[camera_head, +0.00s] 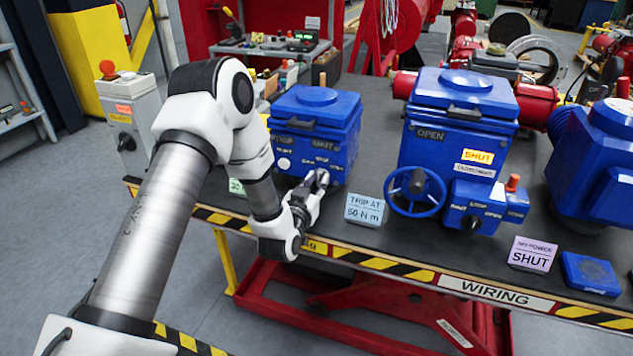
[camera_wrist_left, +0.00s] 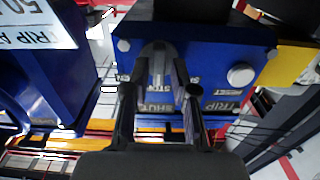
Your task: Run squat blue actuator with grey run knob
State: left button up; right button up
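The squat blue actuator (camera_head: 330,105) stands at the left end of the bench, with small white labels and a white button on its front. My left gripper (camera_head: 320,178) is at the lower front of it. In the left wrist view the blue face (camera_wrist_left: 215,60) appears upside down, with a grey knob (camera_wrist_left: 157,52) and a white button (camera_wrist_left: 241,75). The two fingers of my left gripper (camera_wrist_left: 158,80) are apart, one on each side of the knob. Whether they touch it is not clear. In the head view the gripper hides the knob. My right gripper is not in view.
A taller blue actuator (camera_head: 455,110) with a blue handwheel (camera_head: 416,191) stands to the right. A "TRIP AT 50 N m" card (camera_head: 364,209) and a "NO POWER SHUT" card (camera_head: 533,254) stand at the front. A grey control post (camera_head: 130,115) with a red button stands left.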

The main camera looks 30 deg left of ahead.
pick_arm(q)
grip_shut()
jog(key=n+b, duration=0.3)
jog(key=n, duration=0.1)
jog(key=shift+f, duration=0.15)
jog(key=n+b, duration=0.3)
jog(key=shift+a+n, duration=0.1)
jog(key=shift+n, duration=0.2)
jog(key=shift+n+b, duration=0.4)
jog(key=shift+n, duration=0.2)
jog(key=o, duration=0.5)
grip_release()
